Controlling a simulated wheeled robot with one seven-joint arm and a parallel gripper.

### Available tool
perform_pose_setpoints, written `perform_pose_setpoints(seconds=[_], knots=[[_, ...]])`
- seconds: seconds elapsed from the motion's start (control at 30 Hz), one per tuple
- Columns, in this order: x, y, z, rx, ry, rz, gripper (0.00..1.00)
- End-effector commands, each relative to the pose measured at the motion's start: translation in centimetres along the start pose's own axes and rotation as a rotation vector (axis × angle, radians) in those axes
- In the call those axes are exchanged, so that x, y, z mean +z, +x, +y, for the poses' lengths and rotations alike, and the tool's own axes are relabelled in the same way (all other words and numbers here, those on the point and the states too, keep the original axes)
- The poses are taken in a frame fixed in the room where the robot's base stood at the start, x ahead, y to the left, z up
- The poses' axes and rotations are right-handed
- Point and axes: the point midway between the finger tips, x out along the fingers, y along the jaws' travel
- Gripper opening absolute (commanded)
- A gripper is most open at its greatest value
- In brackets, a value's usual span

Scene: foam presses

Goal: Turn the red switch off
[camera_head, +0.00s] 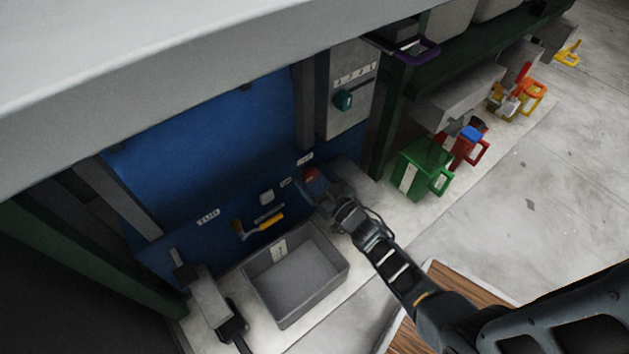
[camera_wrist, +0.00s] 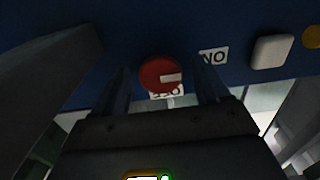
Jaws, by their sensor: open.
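The red switch (camera_head: 311,174) is a round knob on the blue panel (camera_head: 225,120), low at its right end. In the wrist view the red switch (camera_wrist: 158,72) shows a white bar on its face pointing right, roughly towards a label (camera_wrist: 213,57) that reads ON upside down. A second label (camera_wrist: 167,94) just below the knob, partly hidden, seems to read OFF. My gripper (camera_head: 317,190) is close in front of the knob. In the wrist view my gripper (camera_wrist: 163,80) is open, one dark finger on each side of the knob, with visible gaps.
A white button (camera_wrist: 272,51) sits right of the ON label. A grey bin (camera_head: 295,272) stands below the panel, left of my arm. A grey box with a teal knob (camera_head: 344,100) is above right. Green (camera_head: 424,168) and red (camera_head: 466,146) containers stand further right.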

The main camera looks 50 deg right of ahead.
Motion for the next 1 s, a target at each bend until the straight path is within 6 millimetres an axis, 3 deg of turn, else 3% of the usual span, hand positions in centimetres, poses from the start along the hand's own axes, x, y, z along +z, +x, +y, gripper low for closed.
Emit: perform_pose_setpoints(seconds=[0.27, 0.83, 1.0], knots=[[-0.04, 0.24, -0.01, 0.000, 0.000, 0.000, 0.75], [-0.03, 0.20, -0.01, 0.000, 0.000, 0.000, 0.22], [-0.04, 0.20, -0.02, 0.000, 0.006, 0.000, 0.20]])
